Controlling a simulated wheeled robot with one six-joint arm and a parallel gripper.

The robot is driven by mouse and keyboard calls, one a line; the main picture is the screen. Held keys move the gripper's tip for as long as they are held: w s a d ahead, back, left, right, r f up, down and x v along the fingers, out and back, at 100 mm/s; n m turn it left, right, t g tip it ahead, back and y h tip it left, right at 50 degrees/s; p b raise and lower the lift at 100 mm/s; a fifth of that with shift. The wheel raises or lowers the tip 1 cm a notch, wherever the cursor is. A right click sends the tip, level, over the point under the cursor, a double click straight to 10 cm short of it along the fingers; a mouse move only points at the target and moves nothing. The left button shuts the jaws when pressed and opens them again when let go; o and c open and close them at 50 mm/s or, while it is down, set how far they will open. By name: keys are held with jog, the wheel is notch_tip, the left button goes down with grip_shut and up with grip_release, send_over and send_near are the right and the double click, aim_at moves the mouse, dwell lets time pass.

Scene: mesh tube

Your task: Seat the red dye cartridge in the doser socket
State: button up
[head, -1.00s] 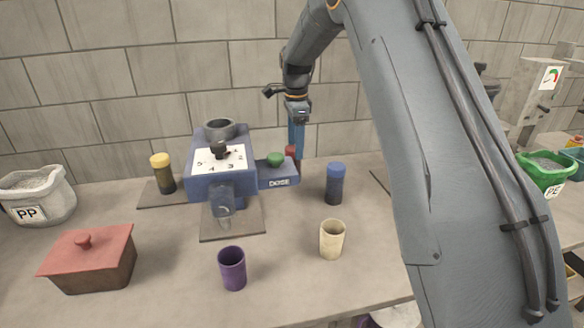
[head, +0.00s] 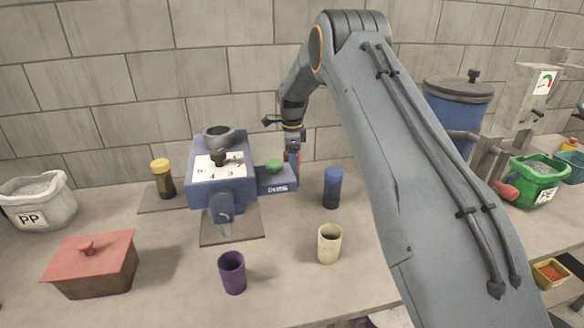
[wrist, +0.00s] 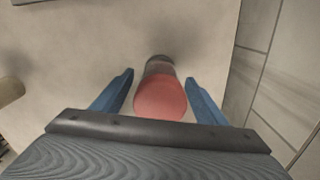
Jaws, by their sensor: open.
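The red-capped cartridge (wrist: 160,98) with a dark lower body stands between my gripper's two blue fingers (wrist: 160,76) in the wrist view. The fingers are apart, with a gap visible on each side of the red cap. In the head view my gripper (head: 292,158) points down just behind the right end of the doser, and only a little red (head: 287,155) shows by it. The blue doser (head: 222,188) has a white dial plate, a dark ring (head: 218,133) on top, a green button (head: 274,165) and a DOSE label. I cannot tell which part is its socket.
A yellow-capped cartridge (head: 163,180) stands left of the doser and a blue-capped one (head: 333,187) right of it. A purple cup (head: 232,272) and a cream cup (head: 329,243) stand in front. A red-lidded box (head: 90,265) is at front left. The wall is close behind my gripper.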

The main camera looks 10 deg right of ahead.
jog(key=shift+f, duration=0.4)
jog(key=c, duration=1.2)
